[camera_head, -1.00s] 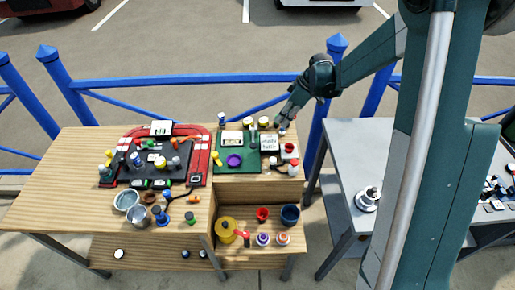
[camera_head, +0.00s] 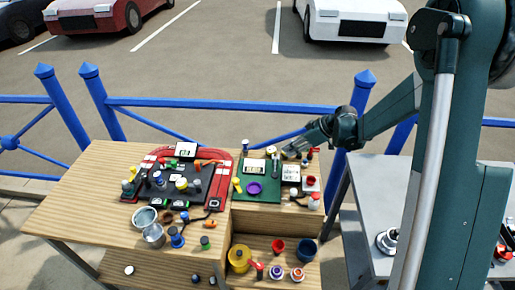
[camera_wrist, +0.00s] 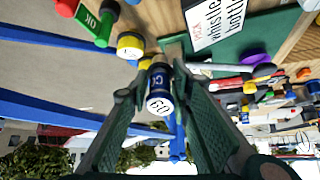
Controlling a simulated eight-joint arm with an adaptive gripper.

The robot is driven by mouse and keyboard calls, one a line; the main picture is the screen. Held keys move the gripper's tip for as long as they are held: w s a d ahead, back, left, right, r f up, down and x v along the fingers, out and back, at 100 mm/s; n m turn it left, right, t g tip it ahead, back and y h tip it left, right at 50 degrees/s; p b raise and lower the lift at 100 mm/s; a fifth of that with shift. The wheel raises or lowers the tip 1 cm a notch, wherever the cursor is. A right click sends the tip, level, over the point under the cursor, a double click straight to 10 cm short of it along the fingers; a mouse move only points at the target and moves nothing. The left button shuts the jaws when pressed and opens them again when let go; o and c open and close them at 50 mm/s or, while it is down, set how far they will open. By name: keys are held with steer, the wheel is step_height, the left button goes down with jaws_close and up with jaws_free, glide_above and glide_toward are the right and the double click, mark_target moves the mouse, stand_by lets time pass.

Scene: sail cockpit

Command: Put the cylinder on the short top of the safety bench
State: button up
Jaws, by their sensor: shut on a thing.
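My gripper (camera_wrist: 157,78) is shut on a dark blue cylinder (camera_wrist: 160,98) with a pale, marked end face, held between the two fingertips in the wrist view. In the head view, my gripper (camera_head: 289,151) is at the back right of the wooden bench, close to its short right-hand top with the green mat (camera_head: 245,193). The held cylinder is too small to make out there. I cannot tell whether it touches the bench top.
A yellow-and-white cylinder (camera_wrist: 130,44) and a green one (camera_wrist: 104,24) stand close by. A blue railing (camera_head: 210,102) runs behind the bench; a grey table (camera_head: 372,200) stands right.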

steer(key=w+a+f, duration=0.1)
steer(key=w+a, duration=0.1)
steer(key=a, duration=0.2)
steer(key=w+a+f, duration=0.1)
steer(key=a, duration=0.4)
steer(key=w+a+f, duration=0.1)
steer(key=w+a, duration=0.1)
steer(key=a, duration=0.2)
steer(key=shift+w+a, duration=0.25)
steer(key=shift+w, duration=0.1)
steer(key=shift+a+f, duration=0.15)
steer(key=shift+f, duration=0.25)
steer(key=shift+w+a+f, duration=0.1)
steer(key=shift+a+f, duration=0.1)
steer(key=shift+f, duration=0.65)
steer(key=shift+a+f, duration=0.1)
steer(key=shift+a, duration=0.05)
steer(key=shift+w+a+g+h, duration=0.2)
steer(key=shift+a+g+h, duration=0.15)
steer(key=shift+h, duration=0.45)
steer(key=shift+w+a+g+h, duration=0.15)
steer(key=shift+a+g+h, duration=0.15)
steer(key=shift+h, duration=0.5)
steer(key=shift+f, duration=0.65)
steer(key=shift+f, duration=0.1)
